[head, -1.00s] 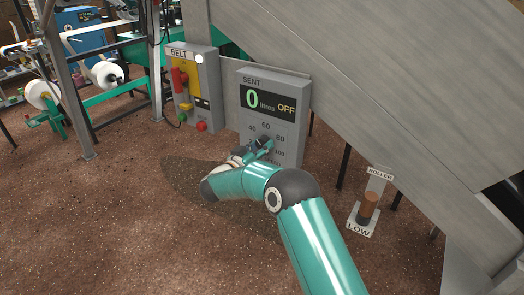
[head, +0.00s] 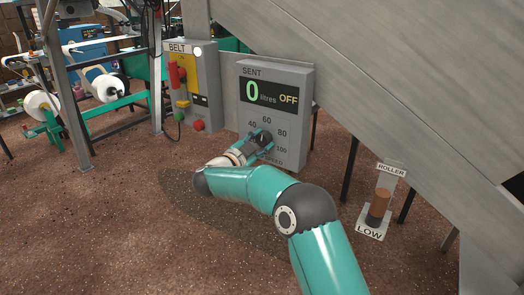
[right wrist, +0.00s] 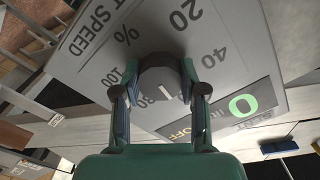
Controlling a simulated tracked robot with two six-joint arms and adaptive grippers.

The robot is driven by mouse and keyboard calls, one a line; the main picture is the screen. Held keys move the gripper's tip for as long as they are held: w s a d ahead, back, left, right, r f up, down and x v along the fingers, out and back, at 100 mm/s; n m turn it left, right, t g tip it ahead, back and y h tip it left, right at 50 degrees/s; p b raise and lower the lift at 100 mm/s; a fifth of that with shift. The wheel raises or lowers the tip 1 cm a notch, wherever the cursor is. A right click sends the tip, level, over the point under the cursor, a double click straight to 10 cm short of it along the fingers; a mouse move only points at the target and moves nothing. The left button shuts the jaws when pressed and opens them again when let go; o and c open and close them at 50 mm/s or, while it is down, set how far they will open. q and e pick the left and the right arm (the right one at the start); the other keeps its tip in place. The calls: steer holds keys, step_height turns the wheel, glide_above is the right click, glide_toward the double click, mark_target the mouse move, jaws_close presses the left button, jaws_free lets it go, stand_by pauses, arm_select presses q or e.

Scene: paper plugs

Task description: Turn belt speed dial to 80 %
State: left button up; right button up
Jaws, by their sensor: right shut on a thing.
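The belt speed dial (head: 263,138) is a dark round knob on the grey panel (head: 303,120), with numbers around it. My right gripper (head: 260,142) is at the knob. In the right wrist view, its two fingers (right wrist: 160,80) are closed on opposite sides of the dial (right wrist: 160,68). A pale pointer mark (right wrist: 166,92) on the knob points toward the lower edge, close to the 80 (right wrist: 150,101); the exact reading is hard to tell. The 60 is hidden there behind the gripper. The panel display (head: 270,95) reads SENT 0 litres OFF. My left gripper is not in view.
Left of the panel stands the BELT box (head: 193,85) with a red lever and red button. A ROLLER lever (head: 378,206) marked LOW stands at the right. A sloping grey chute (head: 400,90) overhangs the panel. The brown floor in front is clear.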

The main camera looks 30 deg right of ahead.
steer(key=m+b, duration=0.1)
steer(key=m, duration=0.1)
steer(key=m+b, duration=0.1)
steer(key=b, duration=0.1)
steer(key=m+b, duration=0.1)
steer(key=m, duration=0.1)
steer(key=shift+w+a+f+m+b, duration=0.1)
steer(key=shift+a+f+m+b, duration=0.05)
steer(key=shift+f+m+b, duration=0.2)
steer(key=shift+r+m+b, duration=0.15)
steer(key=shift+m+b, duration=1.6)
steer(key=shift+m, duration=0.4)
steer(key=o, duration=1.1)
steer(key=shift+o, duration=0.2)
steer(key=shift+r, duration=0.15)
steer(key=v, duration=1.2)
